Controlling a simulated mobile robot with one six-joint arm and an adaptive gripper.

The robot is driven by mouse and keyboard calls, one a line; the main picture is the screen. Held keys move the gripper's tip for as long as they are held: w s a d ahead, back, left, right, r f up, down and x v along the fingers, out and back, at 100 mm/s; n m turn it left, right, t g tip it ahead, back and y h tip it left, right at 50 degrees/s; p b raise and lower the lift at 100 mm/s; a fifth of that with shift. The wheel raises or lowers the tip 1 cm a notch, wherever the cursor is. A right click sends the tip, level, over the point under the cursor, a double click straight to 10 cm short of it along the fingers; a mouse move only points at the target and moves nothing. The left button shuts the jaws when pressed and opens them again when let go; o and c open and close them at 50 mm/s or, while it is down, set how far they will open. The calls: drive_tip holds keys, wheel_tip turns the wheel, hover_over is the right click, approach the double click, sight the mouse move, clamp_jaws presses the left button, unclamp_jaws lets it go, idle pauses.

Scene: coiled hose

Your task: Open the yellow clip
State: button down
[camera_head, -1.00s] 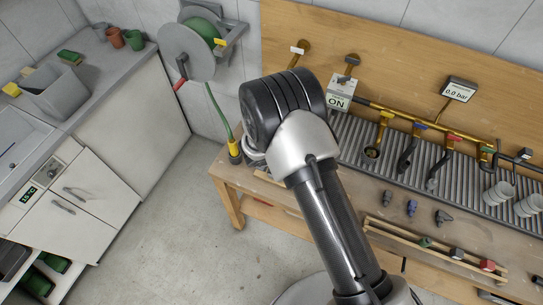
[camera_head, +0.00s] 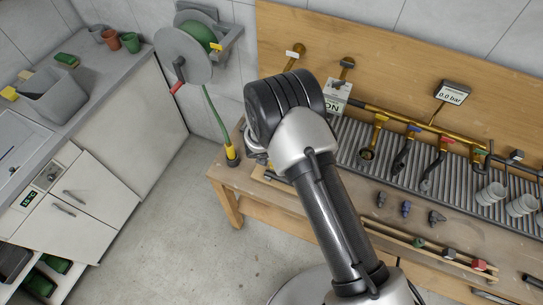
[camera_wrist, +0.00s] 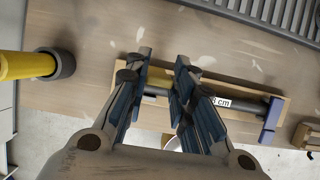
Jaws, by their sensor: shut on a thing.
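A small yellow clip-like piece (camera_head: 216,46) shows on the hose reel (camera_head: 180,55) in the head view, well away from my gripper. In the wrist view my gripper (camera_wrist: 166,78) is over a shallow wooden tray (camera_wrist: 200,72) on the bench. The tray holds a dark bar (camera_wrist: 245,104) with a dull yellow part (camera_wrist: 156,99), a white label ending in "8 cm" and a blue end piece (camera_wrist: 271,118). The yellow part lies between my fingers, partly hidden by them. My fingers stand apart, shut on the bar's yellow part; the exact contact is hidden. In the head view my arm hides the gripper.
A ribbed grey tray (camera_wrist: 265,15) lies behind. Small fittings (camera_head: 405,208) and pipes (camera_head: 398,115) are further right.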

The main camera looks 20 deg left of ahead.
drive_tip(key=shift+w+r, duration=0.2)
drive_tip(key=shift+w, duration=0.05)
drive_tip(key=c, duration=1.5)
unclamp_jaws()
drive_tip(key=shift+f, duration=0.1)
drive_tip(key=shift+c, duration=0.2)
drive_tip(key=shift+o, duration=0.9)
drive_tip(key=shift+s, duration=0.15)
drive_tip(key=v, duration=1.2)
